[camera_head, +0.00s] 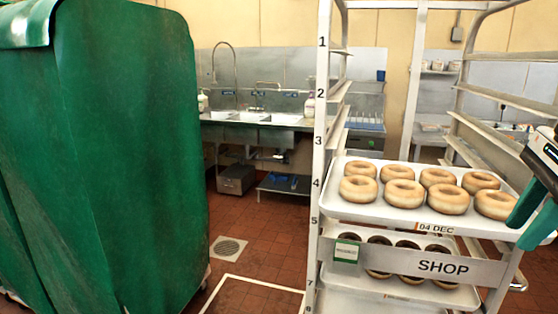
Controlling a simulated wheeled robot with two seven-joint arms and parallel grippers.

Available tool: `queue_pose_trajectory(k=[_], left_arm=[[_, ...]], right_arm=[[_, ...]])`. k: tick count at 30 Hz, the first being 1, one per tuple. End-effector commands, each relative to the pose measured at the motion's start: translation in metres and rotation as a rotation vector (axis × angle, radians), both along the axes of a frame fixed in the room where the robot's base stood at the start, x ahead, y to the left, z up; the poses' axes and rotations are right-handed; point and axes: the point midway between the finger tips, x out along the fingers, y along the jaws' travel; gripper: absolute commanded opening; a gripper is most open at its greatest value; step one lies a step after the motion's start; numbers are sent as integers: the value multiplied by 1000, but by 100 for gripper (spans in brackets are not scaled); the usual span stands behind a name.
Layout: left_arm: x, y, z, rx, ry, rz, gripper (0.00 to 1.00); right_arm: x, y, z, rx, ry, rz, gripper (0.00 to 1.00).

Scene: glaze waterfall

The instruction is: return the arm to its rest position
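My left gripper is not in view.
A white rack (320,150) with numbered levels holds an upper tray (345,210) of pale donuts and a lower one of dark-glazed donuts. A SHOP sign (443,267) crosses its front. A green covered rack (110,150) stands left.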

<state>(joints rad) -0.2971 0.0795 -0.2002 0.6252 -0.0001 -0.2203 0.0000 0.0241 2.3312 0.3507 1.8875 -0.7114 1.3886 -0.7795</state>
Motion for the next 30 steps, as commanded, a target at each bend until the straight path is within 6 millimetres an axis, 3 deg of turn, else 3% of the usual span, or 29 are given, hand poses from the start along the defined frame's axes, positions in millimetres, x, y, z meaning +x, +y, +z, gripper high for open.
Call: queue_pose_trajectory(k=[11,17,23,26,30], left_arm=[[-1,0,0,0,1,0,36],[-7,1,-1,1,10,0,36],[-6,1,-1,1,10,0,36],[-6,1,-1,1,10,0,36],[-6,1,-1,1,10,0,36]], right_arm=[[36,24,-50,477,-73,-126,30],[65,39,-81,947,-104,-359,30],[96,26,-120,1520,-86,-821,30],[104,9,-151,1762,-53,-1112,30],[99,-17,-213,2027,15,-1586,30]])
